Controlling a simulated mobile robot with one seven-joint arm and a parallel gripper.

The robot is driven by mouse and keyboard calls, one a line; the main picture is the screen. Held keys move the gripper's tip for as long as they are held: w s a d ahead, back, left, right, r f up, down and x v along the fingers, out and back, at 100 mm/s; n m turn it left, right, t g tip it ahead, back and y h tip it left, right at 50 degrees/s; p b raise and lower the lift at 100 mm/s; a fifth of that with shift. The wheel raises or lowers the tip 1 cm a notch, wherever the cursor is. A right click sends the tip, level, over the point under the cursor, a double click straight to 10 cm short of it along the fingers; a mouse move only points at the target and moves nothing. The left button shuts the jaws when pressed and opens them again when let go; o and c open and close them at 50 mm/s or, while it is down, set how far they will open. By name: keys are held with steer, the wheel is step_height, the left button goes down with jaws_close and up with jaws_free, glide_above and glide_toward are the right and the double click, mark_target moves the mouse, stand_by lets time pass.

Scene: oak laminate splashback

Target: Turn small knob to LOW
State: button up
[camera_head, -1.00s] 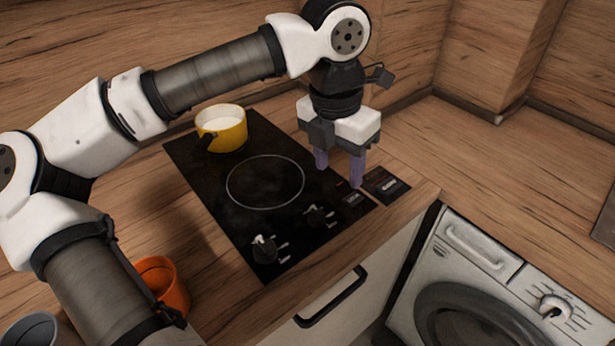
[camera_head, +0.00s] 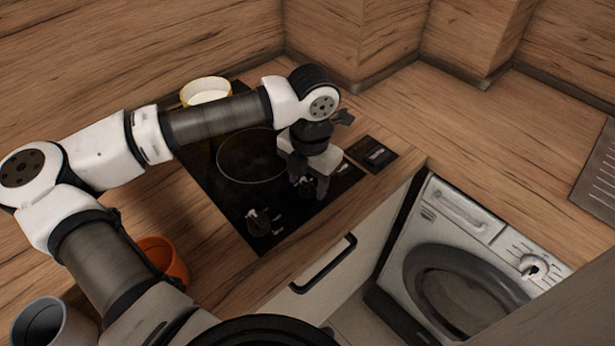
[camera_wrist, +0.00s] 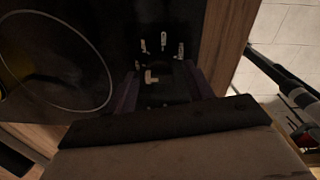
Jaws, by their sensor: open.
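Two dark control knobs are on the black cooktop (camera_head: 230,205) near its front edge. The left knob (camera_head: 258,222) stands clear of my gripper, with pale marks beside it. My gripper (camera_head: 308,184) points down over the right knob, mostly hiding it in the head view. In the wrist view my gripper's (camera_wrist: 163,87) purple fingers are apart, with a dark knob bearing a pale pointer (camera_wrist: 152,76) between them. Pale label marks (camera_wrist: 163,42) lie beyond it. The picture is too dark to tell whether the fingers touch the knob or to read the labels.
A yellow pot (camera_head: 205,92) stands at the cooktop's back, partly behind my arm. An orange cup (camera_head: 165,260) and a grey cup (camera_head: 50,325) are at the left. A washing machine (camera_head: 455,265) is at the lower right. The right counter (camera_head: 490,140) is clear.

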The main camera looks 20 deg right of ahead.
steer(key=shift+f, duration=0.45)
steer(key=shift+c, duration=0.3)
steer(key=c, duration=0.9)
steer(key=shift+f+b, duration=0.1)
steer(key=shift+b, duration=0.35)
steer(key=m+b, duration=0.1)
steer(key=b, duration=0.2)
steer(key=shift+f+m, duration=0.25)
steer(key=shift+m, duration=0.15)
steer(key=m+b, duration=0.2)
steer(key=b, duration=0.1)
steer(key=shift+m+b, duration=0.3)
steer(key=m+b, duration=0.4)
steer(key=m, duration=0.1)
steer(key=shift+r+h, duration=0.3)
steer(key=shift+m+b, duration=0.3)
